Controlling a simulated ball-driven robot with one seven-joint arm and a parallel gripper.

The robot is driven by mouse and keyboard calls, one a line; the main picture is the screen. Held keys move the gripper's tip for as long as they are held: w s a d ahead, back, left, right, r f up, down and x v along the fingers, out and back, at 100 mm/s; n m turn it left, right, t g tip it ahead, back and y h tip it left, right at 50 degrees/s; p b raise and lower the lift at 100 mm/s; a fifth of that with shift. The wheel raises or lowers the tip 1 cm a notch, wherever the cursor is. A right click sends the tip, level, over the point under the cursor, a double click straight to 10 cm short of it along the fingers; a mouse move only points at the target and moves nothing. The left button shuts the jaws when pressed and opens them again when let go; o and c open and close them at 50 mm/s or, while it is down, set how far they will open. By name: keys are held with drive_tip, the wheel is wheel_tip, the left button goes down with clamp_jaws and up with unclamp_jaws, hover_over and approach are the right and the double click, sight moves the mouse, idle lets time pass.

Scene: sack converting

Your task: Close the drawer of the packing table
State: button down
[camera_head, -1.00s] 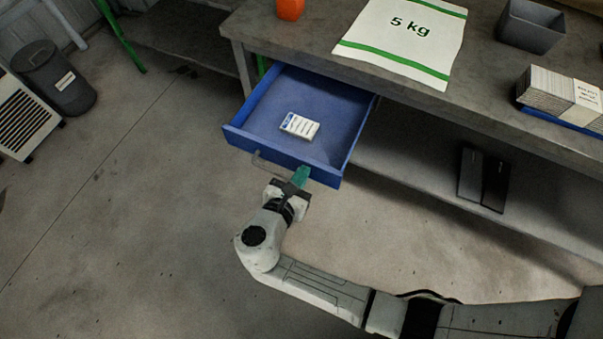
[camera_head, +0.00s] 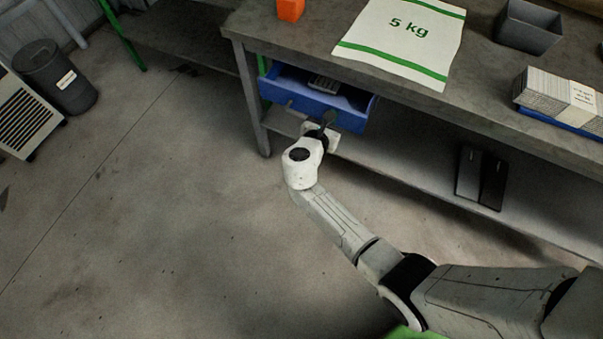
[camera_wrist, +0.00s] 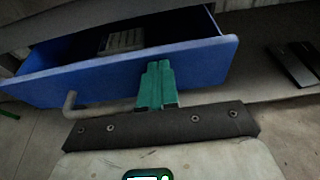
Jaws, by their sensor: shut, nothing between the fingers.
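The blue drawer (camera_head: 345,116) sits under the top of the packing table (camera_head: 300,40) and is partly open, with a short part of its inside showing. A small pale box (camera_head: 323,84) lies in it, partly covered by the tabletop. In the wrist view the drawer's blue front (camera_wrist: 100,82) crosses the picture, with its grey handle (camera_wrist: 72,103) low on it. My gripper (camera_wrist: 157,75) is shut and empty, its green fingers against the drawer front to the right of the handle's bent end. In the head view my gripper (camera_head: 327,118) is at the front, partly hidden by my wrist.
On the tabletop are a white 5 kg sack (camera_head: 400,45), an orange block (camera_head: 290,9), a grey bin (camera_head: 528,27) and a stack of paper (camera_head: 555,95). Dark panels (camera_head: 480,178) stand on the lower shelf.

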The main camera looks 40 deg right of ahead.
drive_tip(key=w+d, duration=0.1)
drive_tip(key=d, duration=0.1)
drive_tip(key=w+d+b, duration=0.1)
drive_tip(key=d, duration=0.1)
drive_tip(key=w+d, duration=0.1)
drive_tip(key=d, duration=0.1)
drive_tip(key=shift+w+d, duration=0.3)
drive_tip(key=shift+w, duration=0.1)
drive_tip(key=shift+w+b, duration=0.1)
drive_tip(key=shift+b, duration=0.2)
drive_tip(key=shift+d+r, duration=0.2)
drive_tip(key=shift+a, duration=0.1)
drive_tip(key=shift+s+a+f, duration=0.1)
drive_tip(key=shift+s+a, duration=0.15)
drive_tip(key=f+p+v, duration=0.1)
drive_tip(key=p+v, duration=0.1)
drive_tip(key=v, duration=1.1)
drive_tip(key=shift+a, duration=0.55)
drive_tip(key=shift+s, duration=0.1)
